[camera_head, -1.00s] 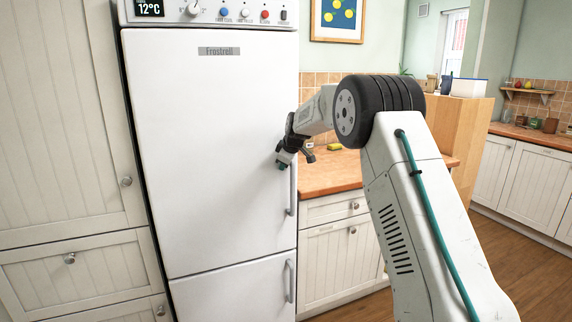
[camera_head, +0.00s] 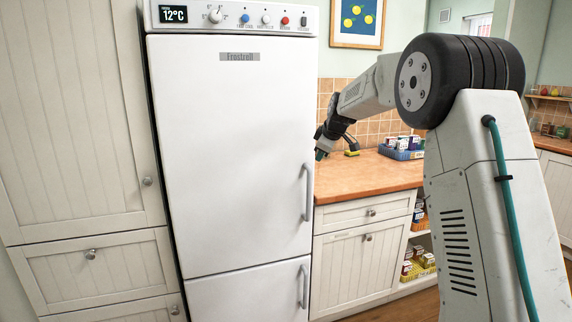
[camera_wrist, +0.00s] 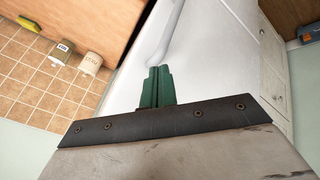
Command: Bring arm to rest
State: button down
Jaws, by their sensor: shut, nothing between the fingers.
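My gripper (camera_head: 321,153) hangs at the end of my bent arm, beside the right edge of the white fridge (camera_head: 230,150) and just above the top of its upper door handle (camera_head: 307,192). In the wrist view its two green fingertips (camera_wrist: 157,86) are together with nothing between them. The grey handle (camera_wrist: 166,32) shows just beyond them; I cannot tell whether they touch it. My arm's upper link and dark elbow joint fill the right of the head view.
An orange-brown worktop (camera_head: 365,178) lies right of the fridge, with a blue basket of small packs (camera_head: 402,150) on it. An open shelf below holds a yellow basket (camera_head: 418,268). Cream cupboards (camera_head: 75,120) stand left of the fridge.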

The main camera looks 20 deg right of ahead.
jog(key=s+a+f+m+g, duration=0.3)
jog(key=s+f+m, duration=0.2)
jog(key=s, duration=0.5)
jog(key=s+a+m+g, duration=0.1)
jog(key=s+a, duration=0.4)
jog(key=s, duration=1.8)
jog(key=s+a+r+m+g, duration=0.1)
jog(key=s+a, duration=0.4)
jog(key=s, duration=1.9)
jog(key=shift+m+g+h, duration=0.3)
jog(key=shift+m+g, duration=0.2)
jog(key=shift+m, duration=0.9)
jog(key=shift+a, duration=0.1)
